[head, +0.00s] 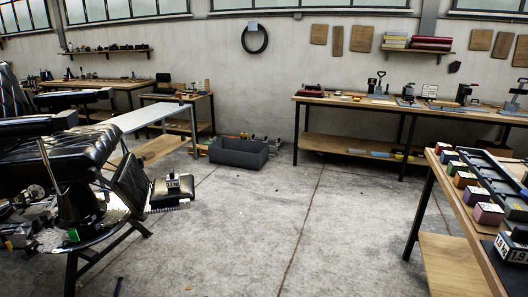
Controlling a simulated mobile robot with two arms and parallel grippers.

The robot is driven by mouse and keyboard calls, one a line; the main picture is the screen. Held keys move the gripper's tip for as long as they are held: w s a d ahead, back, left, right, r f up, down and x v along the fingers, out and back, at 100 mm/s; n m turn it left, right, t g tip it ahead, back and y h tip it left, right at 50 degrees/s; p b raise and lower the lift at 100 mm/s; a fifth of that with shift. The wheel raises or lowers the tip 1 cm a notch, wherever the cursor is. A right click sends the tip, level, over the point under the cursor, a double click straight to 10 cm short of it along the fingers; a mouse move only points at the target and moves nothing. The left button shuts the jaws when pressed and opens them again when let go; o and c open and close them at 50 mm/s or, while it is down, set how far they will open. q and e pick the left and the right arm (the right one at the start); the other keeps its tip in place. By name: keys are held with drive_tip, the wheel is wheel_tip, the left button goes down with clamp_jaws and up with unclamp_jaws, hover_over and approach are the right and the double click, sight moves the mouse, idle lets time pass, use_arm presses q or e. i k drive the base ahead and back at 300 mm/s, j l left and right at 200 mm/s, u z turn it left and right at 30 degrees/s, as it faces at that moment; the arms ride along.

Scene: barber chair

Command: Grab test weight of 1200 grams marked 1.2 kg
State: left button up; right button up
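No weight with a readable 1.2 kg mark shows. On the table at the right, a dark weight with a white label reading 1.9 kg (511,249) sits near the front. It is cut by the right picture edge. Behind it a row of small coloured blocks with pale top labels runs along the left side of the table, among them a pink one (488,213) and a purple one (477,194). Their labels are too small to read. A small dark object with a pale marking (173,182) sits on the barber chair's footrest. Neither of my grippers is in view.
The black barber chair (50,150) fills the left. The right table (450,204) has a lower shelf. A long workbench (350,103) with tools stands along the back wall. A grey crate (238,153) lies on the floor. The concrete floor in the middle is clear.

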sight(173, 180)
drive_tip(key=i+l, duration=0.1)
drive_tip(key=i, duration=0.7)
drive_tip(key=i+l, duration=0.1)
drive_tip(key=i, duration=0.65)
drive_tip(key=i+u, duration=0.4)
drive_tip(key=i+l+u, duration=0.1)
drive_tip(key=i+u, duration=0.35)
drive_tip(key=i+l+u, duration=0.25)
drive_tip(key=u, duration=0.15)
drive_tip(key=i+l+u, duration=0.7)
drive_tip(key=l+u, duration=0.15)
